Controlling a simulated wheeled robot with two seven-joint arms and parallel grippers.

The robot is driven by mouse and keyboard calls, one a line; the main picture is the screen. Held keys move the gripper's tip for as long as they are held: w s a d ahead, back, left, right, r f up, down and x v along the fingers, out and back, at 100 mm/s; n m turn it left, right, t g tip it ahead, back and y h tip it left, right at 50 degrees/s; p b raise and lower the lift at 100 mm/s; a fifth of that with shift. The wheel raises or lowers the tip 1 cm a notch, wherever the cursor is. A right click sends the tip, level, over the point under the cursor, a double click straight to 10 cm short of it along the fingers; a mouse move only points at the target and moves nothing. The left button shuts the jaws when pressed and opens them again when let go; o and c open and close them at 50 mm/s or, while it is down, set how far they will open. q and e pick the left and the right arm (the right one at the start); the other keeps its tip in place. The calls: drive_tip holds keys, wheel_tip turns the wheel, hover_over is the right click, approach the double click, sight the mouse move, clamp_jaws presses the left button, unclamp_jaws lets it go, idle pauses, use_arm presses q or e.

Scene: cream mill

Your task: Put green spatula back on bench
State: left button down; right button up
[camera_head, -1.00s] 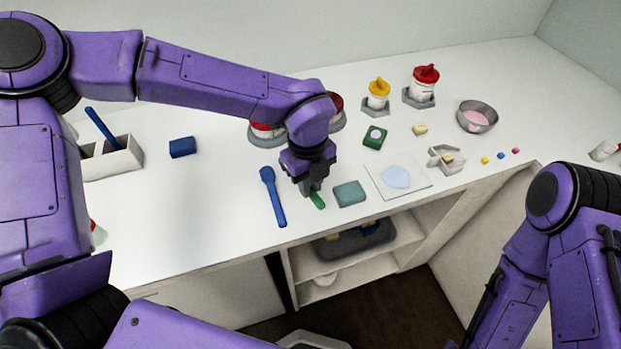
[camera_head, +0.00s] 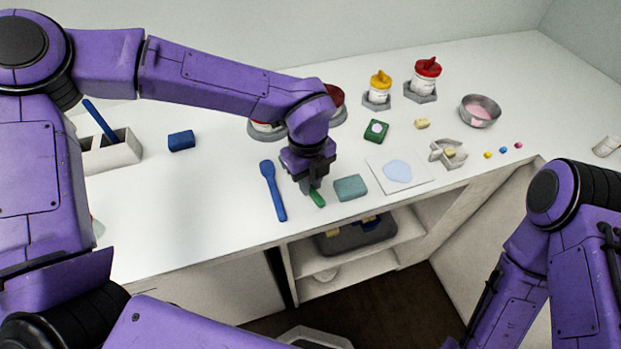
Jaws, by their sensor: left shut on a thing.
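The green spatula (camera_head: 317,199) shows only as a short green end below my left gripper (camera_head: 312,188); the rest of it is hidden by the gripper. My left gripper points down at the bench (camera_head: 210,220), shut on the spatula, which is at or very close to the bench top. I cannot tell whether it touches. A blue spatula (camera_head: 273,190) lies just to the left, and a teal block (camera_head: 350,188) lies just to the right. My right arm is at the lower right, with its gripper out of view.
A white holder (camera_head: 113,154) with a blue handle and a blue block (camera_head: 181,141) are at the left. A white board (camera_head: 420,182), a green block (camera_head: 376,131), lidded jars (camera_head: 425,82) and a metal bowl (camera_head: 480,111) are to the right. The front left of the bench is clear.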

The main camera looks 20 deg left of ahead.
use_arm(q)
drive_tip(key=shift+f, duration=0.3)
drive_tip(key=c, duration=1)
unclamp_jaws()
drive_tip(key=shift+o, duration=0.2)
wheel_tip(320, 180, up, 11)
drive_tip(key=b, duration=0.1)
drive_tip(key=shift+w+a+f+b, duration=0.15)
drive_tip(key=shift+f+b, duration=0.05)
drive_tip(key=shift+b, duration=0.15)
